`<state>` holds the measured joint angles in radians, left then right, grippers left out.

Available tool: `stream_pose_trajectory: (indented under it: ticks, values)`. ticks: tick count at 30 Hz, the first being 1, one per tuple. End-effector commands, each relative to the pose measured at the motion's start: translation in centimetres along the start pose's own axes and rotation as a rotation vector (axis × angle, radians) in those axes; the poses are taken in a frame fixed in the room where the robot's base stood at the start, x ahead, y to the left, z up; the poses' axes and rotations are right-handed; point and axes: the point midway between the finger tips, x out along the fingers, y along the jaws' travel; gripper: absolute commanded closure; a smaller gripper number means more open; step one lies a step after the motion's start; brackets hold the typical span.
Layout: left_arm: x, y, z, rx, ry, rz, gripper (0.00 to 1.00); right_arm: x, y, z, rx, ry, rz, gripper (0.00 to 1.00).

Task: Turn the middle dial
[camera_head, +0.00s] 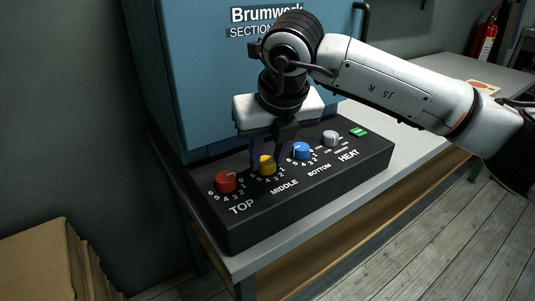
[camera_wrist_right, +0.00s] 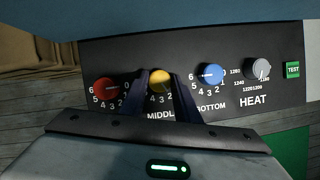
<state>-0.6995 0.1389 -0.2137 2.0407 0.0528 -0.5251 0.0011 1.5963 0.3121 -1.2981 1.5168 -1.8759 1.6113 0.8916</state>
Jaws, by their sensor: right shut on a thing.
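The middle dial is a yellow knob (camera_head: 267,166) on the black control panel, above the word MIDDLE. It also shows in the right wrist view (camera_wrist_right: 160,80). My right gripper (camera_head: 268,158) comes down over it from above and is shut on it, one finger on each side. In the right wrist view the two dark fingers (camera_wrist_right: 160,92) flank the yellow knob. The fingers and knob hide part of the number scale, so the dial's setting cannot be read. My left gripper is not in view.
A red TOP dial (camera_head: 226,182) is left of the yellow one. A blue BOTTOM dial (camera_head: 301,150), a grey HEAT dial (camera_head: 330,138) and a green TEST button (camera_head: 358,132) are to the right. The blue kiln body (camera_head: 200,90) rises behind the panel (camera_head: 300,196).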

Motion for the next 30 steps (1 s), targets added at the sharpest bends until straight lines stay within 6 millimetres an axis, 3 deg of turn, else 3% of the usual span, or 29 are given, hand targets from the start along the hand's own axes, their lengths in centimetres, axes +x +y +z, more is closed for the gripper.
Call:
stream_pose_trajectory:
  ticks: [11,30]
  values:
    - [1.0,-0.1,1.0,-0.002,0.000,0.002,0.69,0.2,0.2,0.0,0.130,-0.003,-0.055,0.94]
    - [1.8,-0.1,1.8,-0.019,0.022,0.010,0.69,0.0,0.6,0.2,0.672,-0.003,-0.278,0.94]
